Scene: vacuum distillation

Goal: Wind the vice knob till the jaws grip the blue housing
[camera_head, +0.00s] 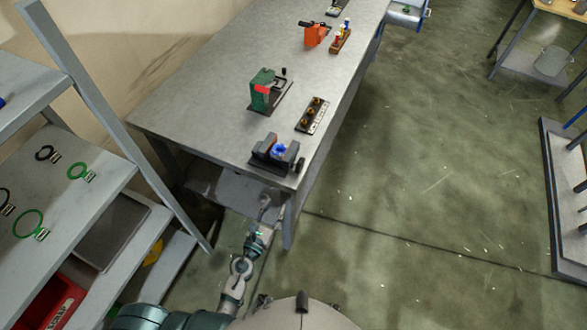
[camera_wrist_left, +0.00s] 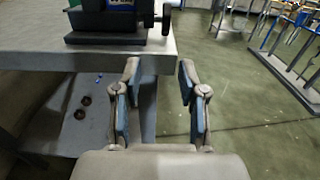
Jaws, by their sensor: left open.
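The dark vice (camera_head: 262,157) stands at the near corner of the grey workbench, with the blue housing (camera_head: 280,149) between its jaws. I cannot tell whether the jaws touch the housing. The black vice knob (camera_head: 299,164) is on the vice's right side. In the left wrist view the vice (camera_wrist_left: 100,28), part of the blue housing (camera_wrist_left: 121,4) and the knob (camera_wrist_left: 166,18) are at the top, cut by the frame edge. My left gripper (camera_head: 268,205) is below the bench's near edge. In its wrist view the left gripper (camera_wrist_left: 159,80) is open and empty, short of the knob.
The workbench (camera_head: 215,105) also carries a green device (camera_head: 262,92), a black strip with orange parts (camera_head: 312,115) and an orange device (camera_head: 315,34). A shelf rack (camera_head: 95,205) with cable rings stands at left. The floor (camera_head: 420,180) right of the bench is clear.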

